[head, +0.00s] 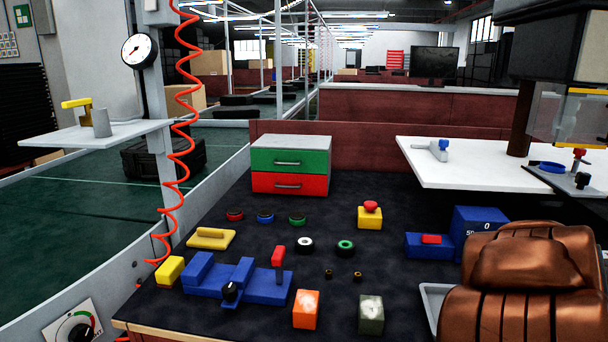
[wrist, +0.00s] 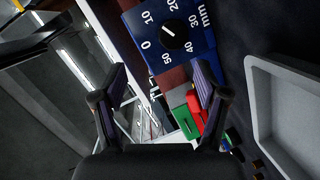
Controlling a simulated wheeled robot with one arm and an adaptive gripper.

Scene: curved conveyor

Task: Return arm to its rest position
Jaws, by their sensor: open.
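My gripper (wrist: 160,82) shows in the wrist view with its two dark fingers spread wide apart. Nothing is between the fingers, so it is open and empty. The wrist view is tilted, and the fingers point past a blue gauge block with a black knob (wrist: 174,34) and mm marks. I cannot make out my gripper in the head view. The blue block (head: 482,222) stands at the right of the dark work table there.
A grey tray (wrist: 262,100) lies at the right in the wrist view. On the table (head: 225,325) are a green and red drawer box (head: 290,164), a blue fixture (head: 202,276), an emergency button (head: 370,215) and several small rings and blocks. A white side table (head: 470,178) stands right.

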